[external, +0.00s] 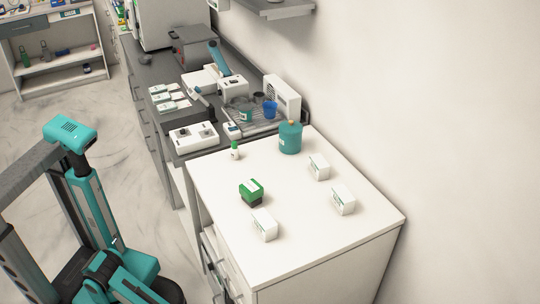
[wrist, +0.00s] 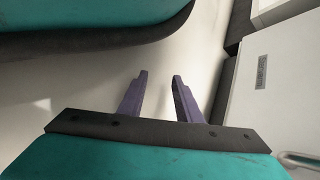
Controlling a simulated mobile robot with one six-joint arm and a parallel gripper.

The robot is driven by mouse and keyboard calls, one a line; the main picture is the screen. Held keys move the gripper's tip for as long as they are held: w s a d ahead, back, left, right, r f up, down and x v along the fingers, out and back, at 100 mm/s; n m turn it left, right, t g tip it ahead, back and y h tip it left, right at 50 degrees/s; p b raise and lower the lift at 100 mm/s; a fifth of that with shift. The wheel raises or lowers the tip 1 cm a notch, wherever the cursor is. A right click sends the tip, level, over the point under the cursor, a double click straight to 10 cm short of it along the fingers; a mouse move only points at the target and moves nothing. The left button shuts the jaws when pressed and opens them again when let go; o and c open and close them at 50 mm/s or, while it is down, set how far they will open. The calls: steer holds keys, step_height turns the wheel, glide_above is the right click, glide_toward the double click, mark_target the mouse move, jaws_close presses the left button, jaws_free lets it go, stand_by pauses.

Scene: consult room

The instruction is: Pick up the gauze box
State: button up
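On the white counter (external: 290,242) in the external view there are three small white boxes with faint green marks: a front one (external: 264,226), a right one (external: 343,201) and a back one (external: 319,167). The labels are too small to read, so I cannot tell which is the gauze box. My gripper (wrist: 160,78) shows in the wrist view with its two purple fingers apart and nothing between them. No box shows in that view. I cannot make out the fingers in the external view.
A teal bottle (external: 290,137) stands at the counter's back corner and a small green-and-white bottle (external: 235,150) near its left edge. A darker bench with a microscope (external: 231,86) adjoins behind. A wall bounds the right. In the wrist view, a pale cabinet (wrist: 278,85) fills the right.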

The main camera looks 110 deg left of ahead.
steer(key=o, duration=0.7)
steer(key=shift+c, duration=0.2)
